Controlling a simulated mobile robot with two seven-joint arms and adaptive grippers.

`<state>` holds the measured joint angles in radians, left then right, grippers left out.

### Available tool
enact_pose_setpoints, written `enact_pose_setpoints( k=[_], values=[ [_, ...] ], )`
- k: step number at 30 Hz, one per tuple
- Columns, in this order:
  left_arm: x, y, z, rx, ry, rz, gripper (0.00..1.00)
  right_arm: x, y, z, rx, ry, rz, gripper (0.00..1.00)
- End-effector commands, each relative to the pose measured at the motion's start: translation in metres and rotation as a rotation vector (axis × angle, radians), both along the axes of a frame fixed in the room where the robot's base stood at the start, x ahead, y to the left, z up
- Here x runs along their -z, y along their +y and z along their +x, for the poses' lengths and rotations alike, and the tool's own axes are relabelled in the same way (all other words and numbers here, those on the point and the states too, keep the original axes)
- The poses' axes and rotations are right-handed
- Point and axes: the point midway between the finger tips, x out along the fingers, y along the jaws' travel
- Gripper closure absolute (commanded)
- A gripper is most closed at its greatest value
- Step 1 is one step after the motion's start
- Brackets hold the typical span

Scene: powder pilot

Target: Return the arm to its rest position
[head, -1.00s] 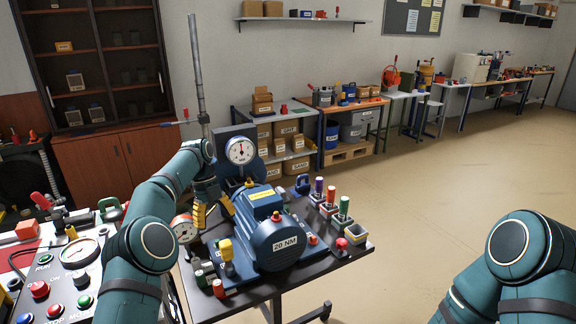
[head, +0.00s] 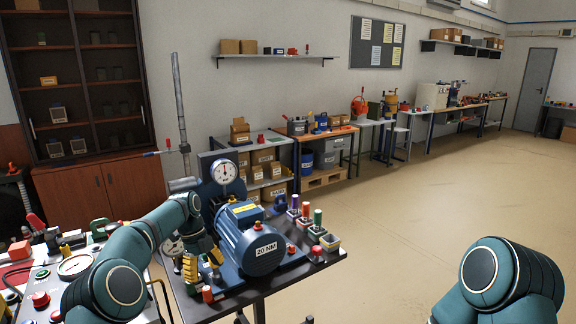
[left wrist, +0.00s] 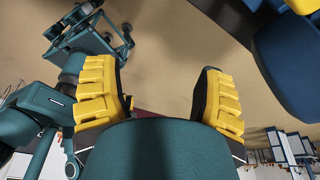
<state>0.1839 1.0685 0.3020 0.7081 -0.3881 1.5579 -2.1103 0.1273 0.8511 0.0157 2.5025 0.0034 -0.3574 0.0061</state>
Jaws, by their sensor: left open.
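My left arm (head: 150,235) comes in from the lower left in the head view. Its gripper (head: 203,268), with yellow fingers, hangs at the left side of the blue motor (head: 250,240) marked 20 NM. In the left wrist view the two yellow fingers (left wrist: 165,98) stand apart with bare floor between them, so the gripper is open and empty. My right arm (head: 490,275) shows only as teal links at the lower right; its gripper is out of view.
The motor stands on a dark cart (head: 330,255) with a gauge (head: 223,172) and several coloured-top holders (head: 318,222). A control panel (head: 55,275) is at the lower left. Workbenches (head: 340,130) line the back wall. The floor (head: 430,200) at right is clear.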

Motion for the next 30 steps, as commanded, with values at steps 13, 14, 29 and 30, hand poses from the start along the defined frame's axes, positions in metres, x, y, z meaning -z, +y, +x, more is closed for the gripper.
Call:
enact_pose_setpoints(
  k=[13,14,29,30],
  values=[
    [0.126,-0.097,-0.055,-0.637,0.076,-0.022,0.30,0.000,0.000,0.000,0.000,0.001,0.000,0.53],
    [0.135,-0.103,-0.064,-0.696,0.089,-0.025,0.30,0.000,0.000,0.000,0.000,0.001,0.000,0.53],
    [0.218,-0.143,-0.261,-1.774,0.383,-0.041,0.30,0.000,0.000,0.000,0.000,0.001,0.000,0.53],
    [0.219,-0.142,-0.278,-1.855,0.404,-0.039,0.30,0.000,0.000,0.000,0.000,0.001,0.000,0.53]
  ],
)
